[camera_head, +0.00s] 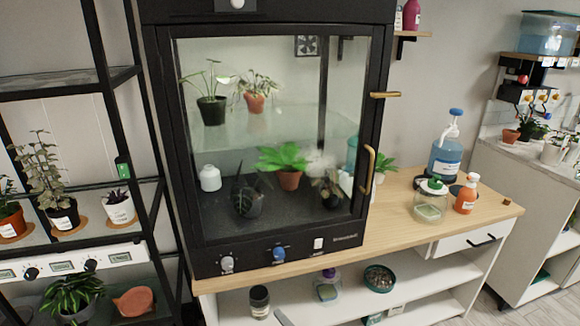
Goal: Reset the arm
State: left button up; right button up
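In front of me stands a black cabinet (187,150) with a clear glass door, which looks shut. A brass handle (369,170) is on the door's right side. Behind the glass are several potted plants, among them one in a black pot (211,111) on the upper shelf and one in a terracotta pot (289,180) below.
A wooden counter (400,217) holds a blue pump bottle (446,152), a green-lidded jar (431,203) and an orange bottle (466,195). Black shelving (105,90) with plants stands left. A grey-topped unit (510,165) stands right. Open shelves lie below the counter.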

jog(key=s+d+f+n+g+h, duration=0.3)
jog(key=s+d+n+g, duration=0.15)
jog(key=s+d, duration=0.55)
jog(key=s+d+f+n+g+h, duration=0.35)
jog(key=s+d+n, duration=0.25)
jog(key=s+d, duration=0.4)
pick_arm(q)
notch_tip(320, 180, up, 18)
jog(key=w+p, duration=0.2)
jog(key=p, duration=1.4)
jog(key=shift+t, duration=0.4)
pick_arm(e)
notch_tip(320, 180, up, 17)
jog(key=w+a+t, duration=0.1)
jog(key=shift+w+a+t, duration=0.25)
jog(key=shift+t, duration=0.15)
pick_arm(q)
jog(key=shift+s, duration=0.15)
pick_arm(e)
jog(key=shift+s+y, duration=0.1)
jog(key=shift+y, duration=0.15)
jog(key=shift+d, duration=0.1)
